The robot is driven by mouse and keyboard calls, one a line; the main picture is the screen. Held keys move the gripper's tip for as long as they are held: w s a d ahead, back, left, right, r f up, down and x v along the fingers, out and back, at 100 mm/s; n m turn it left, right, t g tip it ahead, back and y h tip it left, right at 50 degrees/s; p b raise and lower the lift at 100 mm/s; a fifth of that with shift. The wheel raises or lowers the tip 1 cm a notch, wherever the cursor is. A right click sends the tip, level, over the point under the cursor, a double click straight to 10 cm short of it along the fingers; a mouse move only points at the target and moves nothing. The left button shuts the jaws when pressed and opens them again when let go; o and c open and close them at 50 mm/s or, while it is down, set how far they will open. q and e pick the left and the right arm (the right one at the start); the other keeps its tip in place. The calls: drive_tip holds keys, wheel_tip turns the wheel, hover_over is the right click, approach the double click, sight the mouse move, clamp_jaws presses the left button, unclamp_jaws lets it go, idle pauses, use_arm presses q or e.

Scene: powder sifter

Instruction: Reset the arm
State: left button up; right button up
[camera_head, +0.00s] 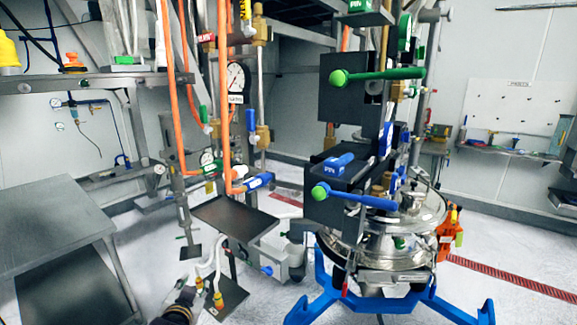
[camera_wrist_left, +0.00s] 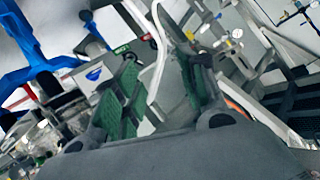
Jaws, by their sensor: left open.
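My left gripper (camera_head: 184,297) shows only in part as a dark shape at the bottom edge of the head view, left of centre. In the left wrist view, the gripper (camera_wrist_left: 160,78) has its two green-padded fingers spread apart, with nothing held between them. A white hose shows in the gap, and its distance from the fingers is hard to tell. My right gripper is not in view. The steel sifter (camera_head: 385,240) stands right of my left gripper in the head view, apart from it.
The sifter rests on a blue stand (camera_head: 452,308). Orange pipes (camera_head: 224,90), valves and a dark tray (camera_head: 235,217) stand in the middle. A grey table (camera_head: 50,225) is at the left. Green-handled (camera_head: 385,76) and blue-handled (camera_head: 360,199) levers stick out above the sifter. Open floor lies at the right.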

use_arm(q)
drive_tip(key=s+d+f+n+g+h, duration=0.1)
drive_tip(key=s+d+f+g, duration=0.1)
drive_tip(key=s+f+g, duration=0.55)
drive_tip(key=s+d+f+g+h, duration=0.1)
drive_tip(key=s+f+g+h, duration=0.1)
drive_tip(key=s+f, duration=1)
drive_tip(key=s+f+g, duration=0.1)
drive_tip(key=s+f, duration=0.2)
drive_tip(key=f, duration=1.2)
drive_tip(key=s+f, duration=0.2)
drive_tip(key=f, duration=1.3)
drive_tip(key=s+a+f, duration=0.2)
drive_tip(key=s+f, duration=0.7)
drive_tip(key=s, duration=0.2)
drive_tip(key=s+a+f+g, duration=0.1)
drive_tip(key=s+a+f, duration=0.1)
drive_tip(key=s+f, duration=0.8)
drive_tip(key=shift+s+f+y, duration=0.3)
drive_tip(key=shift+s, duration=0.4)
